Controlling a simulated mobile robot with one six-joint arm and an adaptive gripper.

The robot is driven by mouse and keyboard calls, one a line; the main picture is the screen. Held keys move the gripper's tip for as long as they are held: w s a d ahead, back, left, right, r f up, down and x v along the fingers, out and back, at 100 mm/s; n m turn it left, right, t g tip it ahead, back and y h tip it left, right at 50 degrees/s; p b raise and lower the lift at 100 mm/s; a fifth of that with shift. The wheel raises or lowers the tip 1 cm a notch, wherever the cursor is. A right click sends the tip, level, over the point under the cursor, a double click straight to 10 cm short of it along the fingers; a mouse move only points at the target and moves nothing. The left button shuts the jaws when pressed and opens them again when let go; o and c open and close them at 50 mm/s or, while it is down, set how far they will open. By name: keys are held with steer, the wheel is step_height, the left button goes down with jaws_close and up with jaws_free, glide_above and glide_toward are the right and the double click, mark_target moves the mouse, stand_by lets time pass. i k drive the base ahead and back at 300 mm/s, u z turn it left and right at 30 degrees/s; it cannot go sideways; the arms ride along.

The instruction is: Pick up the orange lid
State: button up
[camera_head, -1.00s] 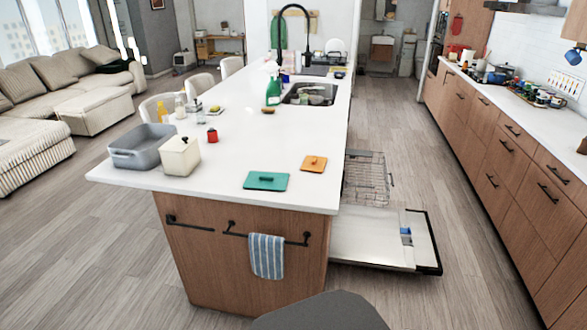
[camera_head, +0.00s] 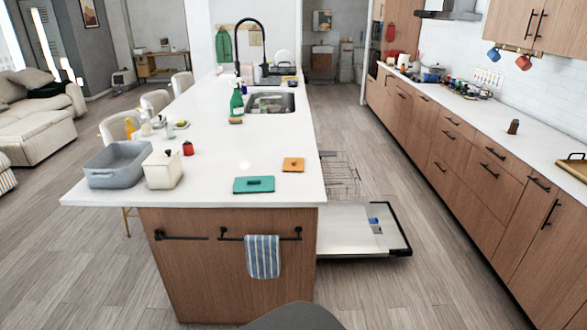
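The orange lid (camera_head: 293,164) is a small flat rectangle with a small knob. It lies flat on the white island top (camera_head: 225,155), close to the right edge. A larger green-teal lid (camera_head: 254,184) with a handle lies beside it, to the left and nearer to me. The two lids are apart. My gripper is not in view. Only a dark rounded part, which seems to be mine, shows at the bottom edge.
A grey tub (camera_head: 118,166), a cream canister (camera_head: 162,169) and a red jar (camera_head: 188,148) stand on the island's left. The dishwasher door (camera_head: 355,229) lies open low on the right, with a rack (camera_head: 340,176) behind it. A striped towel (camera_head: 262,256) hangs in front.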

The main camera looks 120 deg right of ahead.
mark_target(291, 164)
steer(key=z, duration=1.05)
steer(key=i, duration=0.1)
steer(key=z, duration=2.6)
steer(key=i, duration=0.85)
steer(key=z, duration=0.05)
